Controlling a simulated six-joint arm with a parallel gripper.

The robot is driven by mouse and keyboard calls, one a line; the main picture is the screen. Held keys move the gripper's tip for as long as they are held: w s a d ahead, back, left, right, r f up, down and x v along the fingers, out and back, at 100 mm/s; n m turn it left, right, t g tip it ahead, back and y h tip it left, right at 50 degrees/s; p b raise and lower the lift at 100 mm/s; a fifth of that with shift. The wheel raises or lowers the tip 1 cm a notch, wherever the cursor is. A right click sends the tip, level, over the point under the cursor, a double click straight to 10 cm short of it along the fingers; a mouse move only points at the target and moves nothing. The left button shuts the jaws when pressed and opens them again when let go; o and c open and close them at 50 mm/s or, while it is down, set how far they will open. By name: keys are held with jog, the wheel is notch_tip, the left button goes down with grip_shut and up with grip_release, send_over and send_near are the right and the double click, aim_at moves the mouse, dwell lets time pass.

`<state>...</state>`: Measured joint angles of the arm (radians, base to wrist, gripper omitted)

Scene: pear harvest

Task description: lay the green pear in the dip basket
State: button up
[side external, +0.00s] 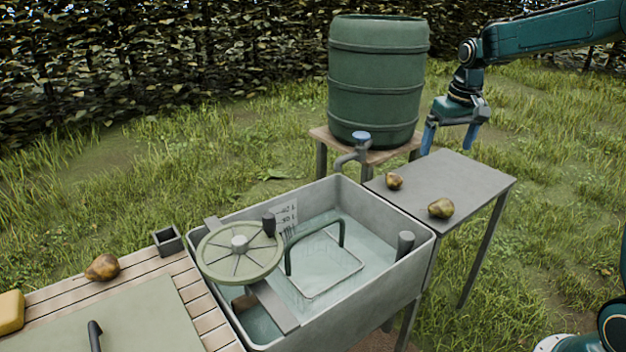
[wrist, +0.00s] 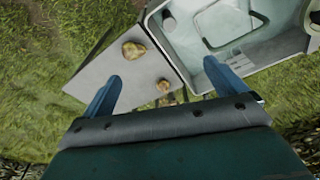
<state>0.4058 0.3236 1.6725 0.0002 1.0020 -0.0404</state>
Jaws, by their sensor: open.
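Two mottled yellow-brown pears lie on the grey side table: a smaller one (side external: 395,181) near its left edge and a larger one (side external: 441,208) near its front. Both show in the wrist view, the larger (wrist: 134,50) and the smaller (wrist: 163,86). A third, brownish pear (side external: 102,267) lies on the slatted bench. I cannot tell which one counts as green. The dip basket (side external: 336,284), with a dark green handle, sits in the water of the basin. My gripper (side external: 448,142) is open and empty above the far end of the side table; its fingers (wrist: 163,72) point down.
The grey basin (side external: 372,324) stands beside the side table (side external: 472,180). A spoked wheel (side external: 240,268) on a crossbar covers its left part. A green barrel (side external: 376,85) with a tap (side external: 359,140) stands behind, close to my gripper. A small dark square cup (side external: 168,241) stands on the bench.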

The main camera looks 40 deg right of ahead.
jog(key=m+g, duration=0.1)
jog(key=m, duration=0.1)
send_over(443, 200)
notch_tip(443, 200, down, 12)
jog(key=f, duration=0.1)
jog(key=shift+a+r+y, duration=0.1)
jog(key=shift+r+y, duration=0.1)
jog(key=shift+y, duration=0.1)
jog(key=shift+f, duration=0.1)
jog(key=shift+f, duration=4.15)
jog(key=shift+f, duration=2.6)
